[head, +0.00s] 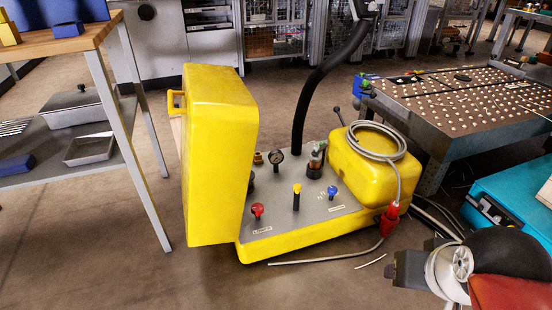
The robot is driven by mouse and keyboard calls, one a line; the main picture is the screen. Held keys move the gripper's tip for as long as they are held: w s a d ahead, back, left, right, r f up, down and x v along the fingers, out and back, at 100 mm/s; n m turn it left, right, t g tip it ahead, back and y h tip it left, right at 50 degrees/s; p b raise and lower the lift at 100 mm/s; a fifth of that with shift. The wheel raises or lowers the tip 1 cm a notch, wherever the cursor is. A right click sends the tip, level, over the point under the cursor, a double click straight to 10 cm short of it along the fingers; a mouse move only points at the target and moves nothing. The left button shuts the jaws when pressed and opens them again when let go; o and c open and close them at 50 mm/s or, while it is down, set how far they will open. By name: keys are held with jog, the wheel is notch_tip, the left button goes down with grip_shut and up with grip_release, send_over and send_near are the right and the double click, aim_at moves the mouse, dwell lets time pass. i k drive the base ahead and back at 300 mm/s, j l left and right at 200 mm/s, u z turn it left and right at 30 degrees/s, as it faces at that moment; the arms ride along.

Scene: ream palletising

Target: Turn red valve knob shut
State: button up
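The red valve knob (257,210) stands on the front left of the grey top panel (275,222) of a yellow machine, with a small label in front of it. The red knob's turn position is too small to read. Part of my arm shows at the lower right, apart from the machine.
A tall yellow cover (217,150) rises left of the panel. A yellow tank (367,170) with a coiled grey cable and red plug (389,220) sits right. A black hose (318,95) rises behind. A perforated table (465,100) and turquoise box (512,197) stand right. Floor in front is mostly clear.

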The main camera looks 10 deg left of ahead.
aim_at(257, 209)
jog(key=i+l+u, duration=0.2)
jog(key=u, duration=0.15)
jog(key=i+l+u, duration=0.25)
jog(key=u, duration=0.15)
jog(key=i+l+u, duration=0.15)
jog(key=l+u, duration=0.2)
